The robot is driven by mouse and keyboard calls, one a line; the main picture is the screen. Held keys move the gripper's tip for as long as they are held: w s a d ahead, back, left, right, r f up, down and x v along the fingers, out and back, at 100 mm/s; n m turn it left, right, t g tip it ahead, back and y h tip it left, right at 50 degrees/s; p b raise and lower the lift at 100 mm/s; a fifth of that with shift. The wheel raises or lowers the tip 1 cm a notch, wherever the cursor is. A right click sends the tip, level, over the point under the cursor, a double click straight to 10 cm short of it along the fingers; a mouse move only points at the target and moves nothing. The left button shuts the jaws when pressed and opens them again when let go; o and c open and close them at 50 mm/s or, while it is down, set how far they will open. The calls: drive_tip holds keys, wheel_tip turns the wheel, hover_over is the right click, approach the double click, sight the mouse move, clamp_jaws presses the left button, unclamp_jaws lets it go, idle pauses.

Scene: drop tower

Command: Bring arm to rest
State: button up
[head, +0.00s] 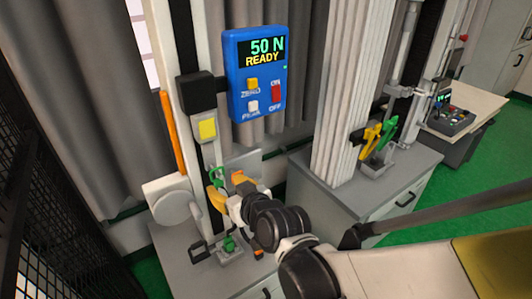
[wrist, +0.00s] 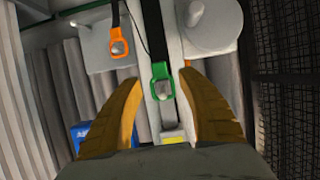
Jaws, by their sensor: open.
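My gripper (head: 229,190) is at the left of the head view, in front of the drop tower's pale upright (head: 172,60) and above its grey base. In the wrist view its two orange fingers (wrist: 160,78) are spread apart. A green loop (wrist: 162,98) on a black strap shows between the fingertips there, and neither finger visibly touches it. I cannot tell whether it is between the fingers or beyond them. Green also shows by the gripper in the head view (head: 216,176). My arm reaches in from the lower right.
A blue force gauge (head: 237,95) reading "50 N READY" is above my gripper. An orange loop (wrist: 118,48) hangs beside the green one. A ribbed white column (head: 350,90) and grey cabinet (head: 400,178) are to the right. Black mesh (head: 50,200) stands at the left.

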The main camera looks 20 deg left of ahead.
drive_tip(key=v, duration=0.7)
drive_tip(key=w+d+f+m+h+b, duration=0.1)
drive_tip(key=d+m+h, duration=0.15)
drive_tip(key=d, duration=0.75)
drive_tip(key=w+d+f+m+h+b, duration=0.1)
drive_tip(key=d+m+h+b, duration=0.15)
drive_tip(key=d, duration=0.75)
drive_tip(key=s+d+f+m+h, duration=0.1)
drive_tip(key=s+d, duration=0.2)
drive_tip(key=d, duration=0.3)
drive_tip(key=s+d+f+m+g+h, duration=0.1)
drive_tip(key=s+d+m+h, duration=0.1)
drive_tip(key=d, duration=0.4)
drive_tip(key=s+d+f+m+h, duration=0.1)
drive_tip(key=s+d+h, duration=0.1)
drive_tip(key=d, duration=0.4)
drive_tip(key=shift+s+d+f+m+g+b, duration=0.3)
drive_tip(key=shift+s+m+g+b, duration=0.15)
drive_tip(key=shift+s, duration=0.4)
drive_tip(key=shift+a, duration=0.1)
